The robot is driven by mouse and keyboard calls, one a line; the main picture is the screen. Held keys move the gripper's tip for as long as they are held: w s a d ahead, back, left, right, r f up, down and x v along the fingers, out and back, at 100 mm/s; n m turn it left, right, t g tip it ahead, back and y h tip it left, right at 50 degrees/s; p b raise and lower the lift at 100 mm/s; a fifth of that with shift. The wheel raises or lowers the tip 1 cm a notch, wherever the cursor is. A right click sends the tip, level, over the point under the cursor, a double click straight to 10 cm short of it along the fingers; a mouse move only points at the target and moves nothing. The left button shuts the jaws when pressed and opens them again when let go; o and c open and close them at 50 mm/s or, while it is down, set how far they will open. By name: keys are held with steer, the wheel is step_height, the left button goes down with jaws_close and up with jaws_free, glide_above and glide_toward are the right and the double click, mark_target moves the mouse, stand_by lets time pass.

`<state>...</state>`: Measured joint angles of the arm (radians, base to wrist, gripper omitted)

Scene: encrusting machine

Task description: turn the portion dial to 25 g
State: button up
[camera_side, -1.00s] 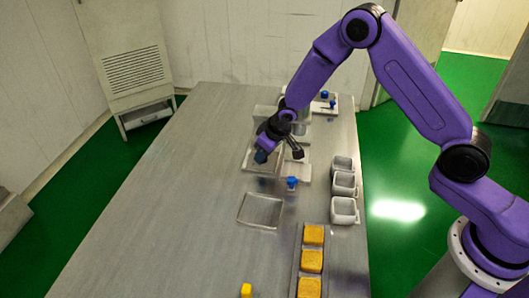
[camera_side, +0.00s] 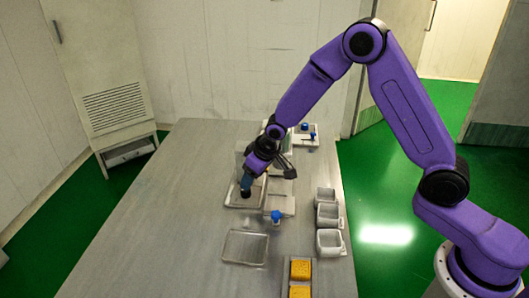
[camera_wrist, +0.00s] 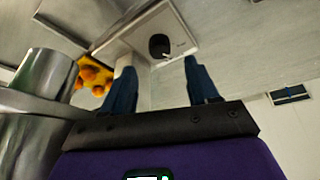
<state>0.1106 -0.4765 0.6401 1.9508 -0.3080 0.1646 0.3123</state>
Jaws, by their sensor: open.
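The portion dial (camera_wrist: 159,46) is a round black knob with a pale pointer line, on a pale panel (camera_wrist: 180,30) in the wrist view. Its scale is too small to read. My gripper (camera_wrist: 161,68) is open, with its two blue fingers on either side of the dial in the picture and nothing between them. Whether they touch the dial cannot be told. In the side view my gripper (camera_side: 246,188) points down over a shallow tray at the machine, and the dial cannot be made out there.
Metal cylinders (camera_wrist: 45,75) and orange-yellow contents (camera_wrist: 95,75) lie left in the wrist view. In the side view, a blue knob (camera_side: 276,216), an empty tray (camera_side: 245,247), white containers (camera_side: 329,214) and yellow blocks (camera_side: 300,269) stand nearby. The table's left side is clear.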

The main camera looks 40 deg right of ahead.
steer(key=a+v, duration=0.1)
steer(key=v, duration=0.9)
steer(key=shift+s+d+r, duration=0.2)
steer(key=shift+d+r, duration=0.25)
steer(key=w+a+m+g+h, duration=0.15)
steer(key=a+m+h, duration=0.35)
steer(key=m, duration=0.9)
steer(key=shift+t+y, duration=0.25)
steer(key=shift+y, duration=0.15)
steer(key=x, duration=1.1)
steer(key=a+x, duration=0.1)
steer(key=x, duration=0.5)
steer(key=shift+w+a+f, duration=0.1)
steer(key=shift+w, duration=0.2)
